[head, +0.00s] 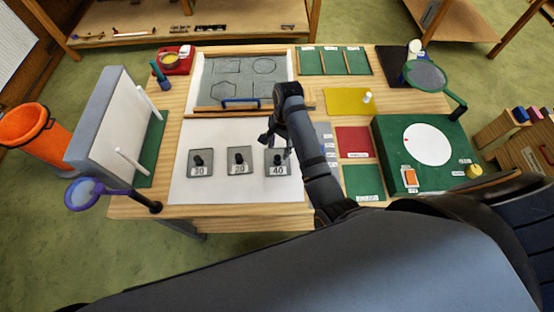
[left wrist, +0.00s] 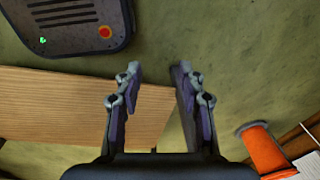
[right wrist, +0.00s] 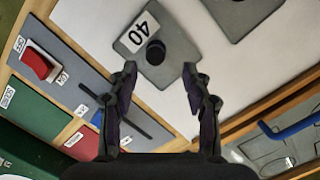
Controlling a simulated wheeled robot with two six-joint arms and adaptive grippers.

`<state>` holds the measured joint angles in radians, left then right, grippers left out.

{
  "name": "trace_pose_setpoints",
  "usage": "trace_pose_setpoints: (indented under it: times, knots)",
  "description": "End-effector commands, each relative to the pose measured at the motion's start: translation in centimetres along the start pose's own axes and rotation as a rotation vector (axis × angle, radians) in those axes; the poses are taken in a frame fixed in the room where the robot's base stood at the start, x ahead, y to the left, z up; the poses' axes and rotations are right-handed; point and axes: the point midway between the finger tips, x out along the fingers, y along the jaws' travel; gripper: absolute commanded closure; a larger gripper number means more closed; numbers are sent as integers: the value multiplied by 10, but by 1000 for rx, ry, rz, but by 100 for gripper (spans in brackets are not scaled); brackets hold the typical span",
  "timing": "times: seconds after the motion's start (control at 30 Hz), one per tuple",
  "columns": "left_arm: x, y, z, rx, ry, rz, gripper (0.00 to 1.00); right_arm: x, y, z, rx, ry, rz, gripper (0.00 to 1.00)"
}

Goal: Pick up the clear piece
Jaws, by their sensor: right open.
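Three grey square plates with black knobs lie on a white sheet (head: 237,189), labelled 30 (head: 201,170), 20 (head: 239,168) and 40 (head: 278,170). I cannot tell which piece, if any, is the clear one. My right gripper (head: 272,140) is open and empty, above the sheet near the 40 plate. In the right wrist view the 40 plate (right wrist: 175,64) lies just beyond and between the open fingertips (right wrist: 158,72). My left gripper (left wrist: 157,72) is open and empty in the left wrist view; the head view does not show it.
A grey board with outlined shapes (head: 228,70) and a blue handle (head: 240,103) lie behind the sheet. Yellow (head: 345,101), red (head: 355,142) and green (head: 363,181) patches and a green box with a white disc (head: 388,140) are right. A white upright panel (head: 112,125) stands left.

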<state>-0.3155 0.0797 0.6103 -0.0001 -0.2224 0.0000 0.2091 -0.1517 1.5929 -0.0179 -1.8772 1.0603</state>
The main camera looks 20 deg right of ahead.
Motion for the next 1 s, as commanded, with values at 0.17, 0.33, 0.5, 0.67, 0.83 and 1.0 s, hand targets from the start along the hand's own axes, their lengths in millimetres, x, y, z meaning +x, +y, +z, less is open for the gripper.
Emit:
trace_pose_setpoints:
  times: [0.17, 0.33, 0.5, 0.67, 0.83, 1.0]
  knots:
    - [-16, -2, -42, -2, 62, -1, 60, 14, 4, 3, 0, -3, 6, 51]
    - [-23, -3, -36, -2, 51, -1, 60, 44, 4, 4, 0, -2, 4, 51]
    - [-23, -2, -10, 0, 12, -1, 60, 52, 4, 3, 0, 0, 0, 51]
    - [-22, -2, -7, 0, 8, -1, 60, 52, 4, 3, 0, 0, 0, 55]
    - [-22, -2, -18, -1, 24, -1, 60, 52, 4, 3, 0, 0, 0, 78]
    - [-22, -2, -27, -1, 38, -1, 60, 52, 4, 3, 0, 0, 0, 100]
